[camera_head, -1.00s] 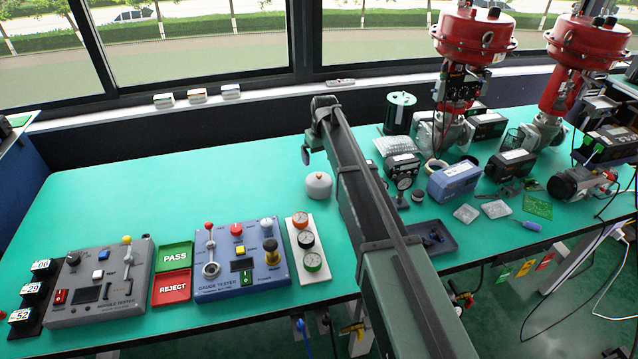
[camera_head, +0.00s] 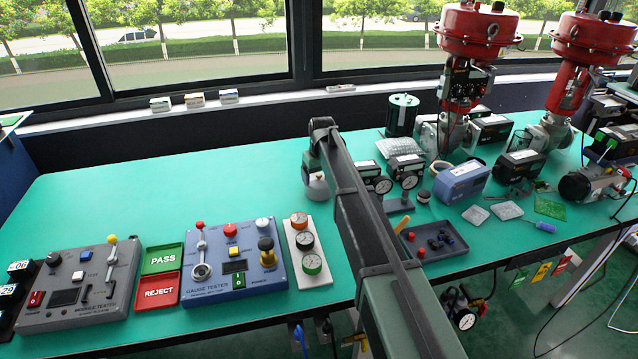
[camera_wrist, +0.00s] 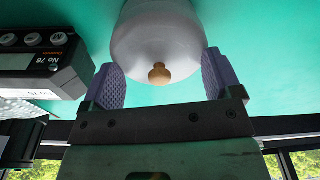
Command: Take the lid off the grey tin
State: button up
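The grey tin (camera_head: 317,190) stands on the green bench, mostly hidden behind my arm in the head view. In the wrist view its pale grey rounded lid (camera_wrist: 155,35) has a small tan knob (camera_wrist: 159,73) in the middle. My gripper (camera_wrist: 163,82) is open, with one purple-grey finger pad on each side of the lid. The knob lies between the pads. I cannot tell whether the pads touch the lid. In the head view my gripper (camera_head: 311,170) is right above the tin, and its fingers are hardly visible.
A dark module (camera_wrist: 45,65) lies close on the left in the wrist view. A gauge board (camera_head: 308,250) and blue gauge tester (camera_head: 235,262) stand in front of the tin. A dark tray (camera_head: 434,242) lies to the right. The bench behind and left is clear.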

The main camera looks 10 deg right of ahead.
jog(key=c, duration=0.7)
jog(key=shift+s, duration=0.1)
jog(key=shift+r, duration=0.15)
jog(key=shift+c, duration=0.2)
